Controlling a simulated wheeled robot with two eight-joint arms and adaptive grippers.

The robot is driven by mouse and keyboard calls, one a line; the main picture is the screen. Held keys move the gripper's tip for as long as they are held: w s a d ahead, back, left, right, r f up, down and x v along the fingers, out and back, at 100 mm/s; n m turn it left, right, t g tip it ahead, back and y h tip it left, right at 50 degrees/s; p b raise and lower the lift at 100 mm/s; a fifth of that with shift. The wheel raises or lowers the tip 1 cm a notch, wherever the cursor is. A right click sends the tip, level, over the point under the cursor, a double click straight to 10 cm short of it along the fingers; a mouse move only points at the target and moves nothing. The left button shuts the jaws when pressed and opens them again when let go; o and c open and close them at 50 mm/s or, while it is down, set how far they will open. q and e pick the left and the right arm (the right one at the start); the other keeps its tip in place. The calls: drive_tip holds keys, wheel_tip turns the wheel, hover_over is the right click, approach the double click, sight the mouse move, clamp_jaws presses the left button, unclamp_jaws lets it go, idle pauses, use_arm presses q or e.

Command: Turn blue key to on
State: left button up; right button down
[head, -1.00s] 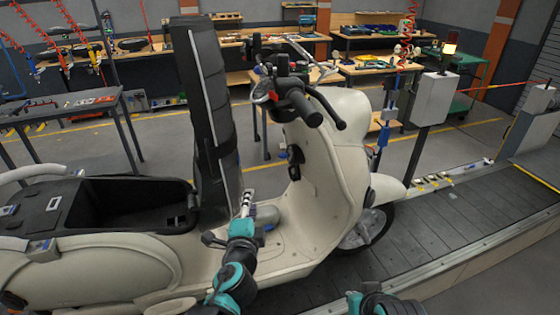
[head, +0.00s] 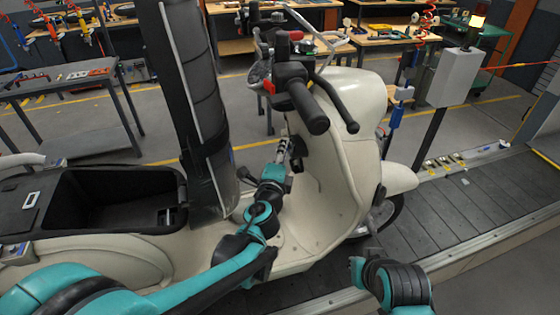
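The cream scooter (head: 345,150) stands upright on the slat conveyor, its handlebar (head: 300,95) at the top. A dark ignition lock area (head: 297,160) is on the inner face of its front shield, below the handlebar. My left gripper (head: 284,147) points up at this area, its tips beside or in front of it. I cannot tell whether they touch it, and whether they are open or shut is too small to see. I cannot make out the blue key; the gripper may hide it. Part of my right arm (head: 400,285) shows at the lower right, without clear fingers.
A tall black panel (head: 190,100) stands upright just left of my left gripper. The open seat compartment (head: 110,195) is at the left. A grey box on a post (head: 455,75) stands right of the scooter. The conveyor's slats (head: 480,195) are bare at the right.

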use_arm(q)
drive_tip(key=shift+w+d, duration=0.15)
drive_tip(key=shift+w, duration=0.55)
clamp_jaws()
drive_tip(key=c, duration=0.7)
unclamp_jaws()
clamp_jaws()
drive_tip(key=shift+f+t+b, duration=0.15)
drive_tip(key=shift+t+b, duration=0.15)
drive_tip(key=shift+b, duration=0.4)
drive_tip(key=shift+m+t+h+b, duration=0.6)
drive_tip(key=shift+m+t+b, duration=0.25)
drive_tip(key=shift+b, duration=0.9)
